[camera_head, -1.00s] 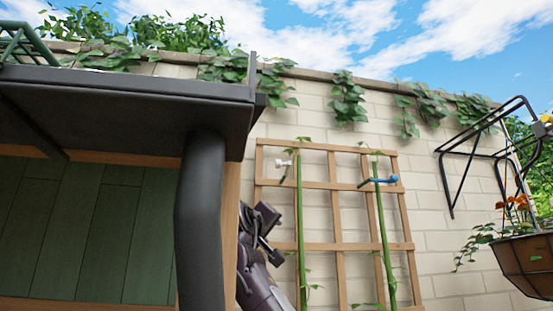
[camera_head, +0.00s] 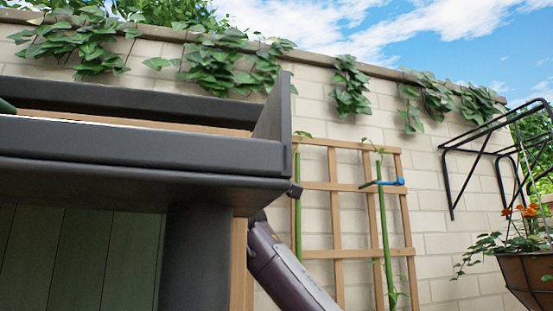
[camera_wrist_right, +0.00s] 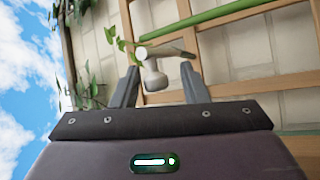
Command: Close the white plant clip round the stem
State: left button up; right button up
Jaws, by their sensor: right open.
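The white plant clip (camera_wrist_right: 154,78) sits between the two spread fingers of my right gripper (camera_wrist_right: 160,74) in the right wrist view. The gripper is open, with a finger on each side of the clip's rounded end; I cannot tell whether either touches it. A green stem (camera_wrist_right: 225,22) runs past the clip by the wooden trellis (camera_wrist_right: 240,85). In the head view the left stem (camera_head: 298,225) shows, but a dark shelf edge hides the white clip and most of my right gripper. My left gripper is not in view.
The dark shelf (camera_head: 140,150) fills the left of the head view, close to my right arm. A blue clip (camera_head: 390,182) is on the right stem (camera_head: 384,235). A black wire bracket (camera_head: 470,150) and a hanging planter (camera_head: 525,275) are at the right.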

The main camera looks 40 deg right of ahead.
jog(key=shift+d+r, duration=0.15)
jog(key=shift+d, duration=0.05)
jog(key=shift+s+a, duration=0.1)
jog(key=shift+s, duration=0.1)
jog(key=shift+c, duration=2.4)
jog(key=shift+w, duration=0.1)
grip_shut()
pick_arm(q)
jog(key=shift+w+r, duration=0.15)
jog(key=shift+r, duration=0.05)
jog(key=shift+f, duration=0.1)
